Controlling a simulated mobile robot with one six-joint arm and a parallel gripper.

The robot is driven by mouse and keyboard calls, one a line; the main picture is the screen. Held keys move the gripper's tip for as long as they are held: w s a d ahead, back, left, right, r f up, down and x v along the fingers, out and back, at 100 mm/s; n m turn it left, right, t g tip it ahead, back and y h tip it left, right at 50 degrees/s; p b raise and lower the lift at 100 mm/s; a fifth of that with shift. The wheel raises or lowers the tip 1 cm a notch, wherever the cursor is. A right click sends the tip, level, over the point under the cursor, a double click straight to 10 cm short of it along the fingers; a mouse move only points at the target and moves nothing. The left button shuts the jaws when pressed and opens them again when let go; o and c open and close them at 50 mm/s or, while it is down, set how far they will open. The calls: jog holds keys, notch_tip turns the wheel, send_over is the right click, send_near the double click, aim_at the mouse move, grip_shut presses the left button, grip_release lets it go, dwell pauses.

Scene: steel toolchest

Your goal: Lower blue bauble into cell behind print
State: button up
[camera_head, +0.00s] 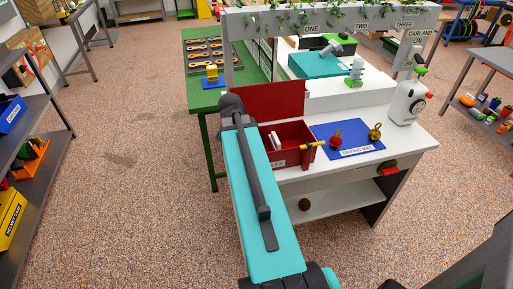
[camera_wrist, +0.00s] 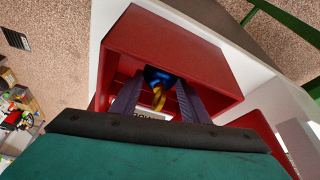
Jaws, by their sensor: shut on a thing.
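In the wrist view my gripper (camera_wrist: 158,100) is shut on a blue bauble (camera_wrist: 157,75) with a gold cap and loop. The bauble is among red walls of the box (camera_wrist: 222,62); I cannot tell how deep it is or whether it touches a wall. A white label with dark print (camera_wrist: 146,115) shows partly between the fingers. In the head view the red box (camera_head: 304,157) stands on the white bench with its red lid or panel (camera_head: 268,102) upright behind. My arm hides the gripper, the bauble and the box's left side there.
A yellow item (camera_head: 313,145) lies across the box's right edge. A white bottle (camera_head: 406,103) stands at the bench's right end.

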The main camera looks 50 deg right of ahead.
jog(key=shift+f, duration=0.15)
jog(key=o, duration=0.8)
jog(key=shift+a, duration=0.1)
jog(key=shift+b+v, duration=1)
jog(key=shift+v, duration=5.9)
